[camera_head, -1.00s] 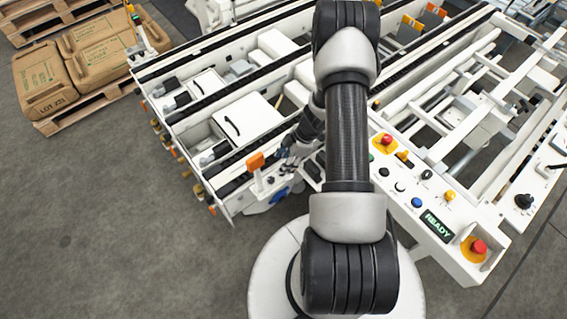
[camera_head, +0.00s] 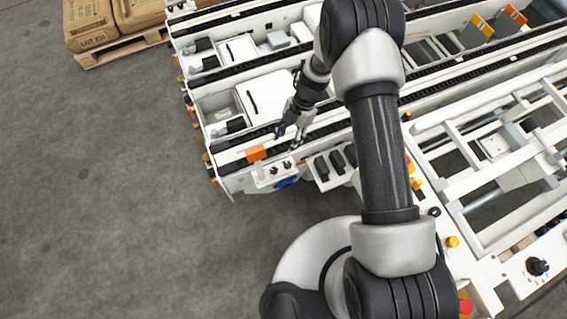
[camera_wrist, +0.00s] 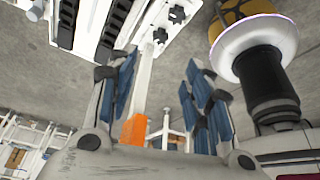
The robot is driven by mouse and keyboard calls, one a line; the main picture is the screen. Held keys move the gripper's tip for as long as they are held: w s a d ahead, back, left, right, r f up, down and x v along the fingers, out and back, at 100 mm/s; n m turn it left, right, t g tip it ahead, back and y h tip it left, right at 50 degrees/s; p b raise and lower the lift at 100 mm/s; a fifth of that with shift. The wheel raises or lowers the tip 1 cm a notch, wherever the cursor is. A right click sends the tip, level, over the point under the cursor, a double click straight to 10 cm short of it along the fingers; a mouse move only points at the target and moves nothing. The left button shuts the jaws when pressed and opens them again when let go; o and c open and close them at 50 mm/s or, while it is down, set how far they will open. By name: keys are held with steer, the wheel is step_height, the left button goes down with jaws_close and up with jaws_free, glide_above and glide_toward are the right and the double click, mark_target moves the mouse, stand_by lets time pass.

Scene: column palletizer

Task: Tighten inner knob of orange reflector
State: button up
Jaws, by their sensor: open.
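The orange reflector (camera_head: 256,153) stands on the near left corner of the white machine in the head view. Small dark knobs (camera_head: 274,170) sit on the white plate just below it. In the wrist view the reflector (camera_wrist: 134,130) shows low between my fingers. Two black star-shaped knobs (camera_wrist: 160,35) sit on the white strip beyond the fingertips; I cannot tell which is the inner one. My gripper (camera_head: 296,136) is open and empty, right of the reflector in the head view. Its blue-padded fingers (camera_wrist: 160,68) are spread wide and touch no knob.
A long white conveyor frame (camera_head: 240,185) with dark chain rails fills the upper right. A black-slotted white panel (camera_head: 330,165) is right of the knobs. A red button (camera_head: 465,306) is at lower right. Grey floor at left is clear.

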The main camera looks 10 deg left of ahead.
mark_target(274, 169)
steer(key=b+x, duration=0.4)
steer(key=x, duration=1.1)
steer(key=shift+f+b, duration=0.25)
steer(key=shift+b, duration=0.1)
steer(key=c, duration=1.1)
